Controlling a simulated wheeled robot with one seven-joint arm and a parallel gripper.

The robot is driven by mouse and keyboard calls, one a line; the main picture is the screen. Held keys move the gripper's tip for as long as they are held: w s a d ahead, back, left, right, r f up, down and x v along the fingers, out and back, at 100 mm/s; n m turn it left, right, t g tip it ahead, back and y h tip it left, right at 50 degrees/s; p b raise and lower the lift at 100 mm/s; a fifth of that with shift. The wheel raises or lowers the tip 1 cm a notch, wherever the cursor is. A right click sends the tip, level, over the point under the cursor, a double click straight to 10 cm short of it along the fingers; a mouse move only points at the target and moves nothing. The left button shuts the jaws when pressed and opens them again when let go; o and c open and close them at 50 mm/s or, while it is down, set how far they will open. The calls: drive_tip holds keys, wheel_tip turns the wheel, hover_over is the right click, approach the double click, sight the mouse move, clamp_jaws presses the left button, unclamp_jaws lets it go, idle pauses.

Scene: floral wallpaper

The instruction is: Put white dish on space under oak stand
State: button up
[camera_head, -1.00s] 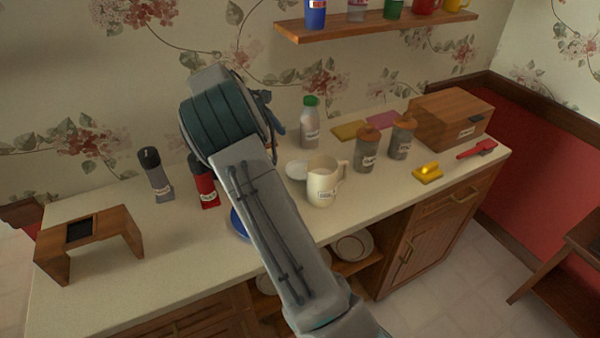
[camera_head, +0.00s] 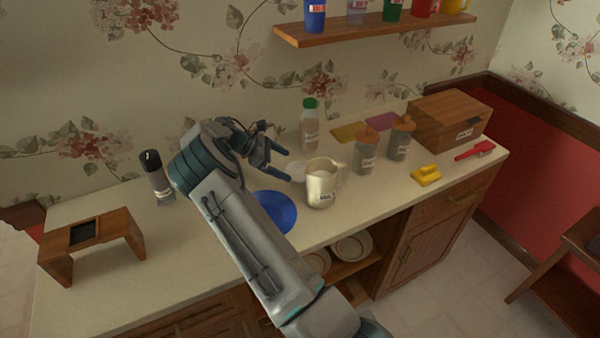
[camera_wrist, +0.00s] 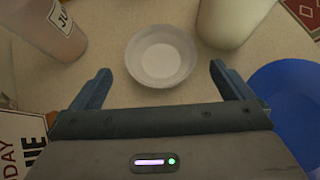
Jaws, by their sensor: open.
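The white dish (camera_wrist: 160,56), a small round bowl, lies on the counter ahead of my gripper in the wrist view. In the head view the white dish (camera_head: 299,173) shows only in part, behind the fingers and beside the cream pitcher (camera_head: 322,185). My gripper (camera_head: 284,165) is open and empty, its fingertips close to the dish. In the wrist view my gripper (camera_wrist: 160,70) has one finger on each side of the dish's near edge, apart from it. The oak stand (camera_head: 118,222) is at the left of the counter. The space under it looks clear.
A blue plate (camera_head: 274,211) lies below my gripper. A green-capped bottle (camera_head: 310,125) stands behind the dish, and the pitcher is close on its right.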

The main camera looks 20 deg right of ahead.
sight(296, 175)
drive_tip(key=shift+p+x, duration=1.15)
drive_tip(key=shift+x, duration=1.75)
drive_tip(key=shift+a+f, duration=0.1)
drive_tip(key=c, duration=0.8)
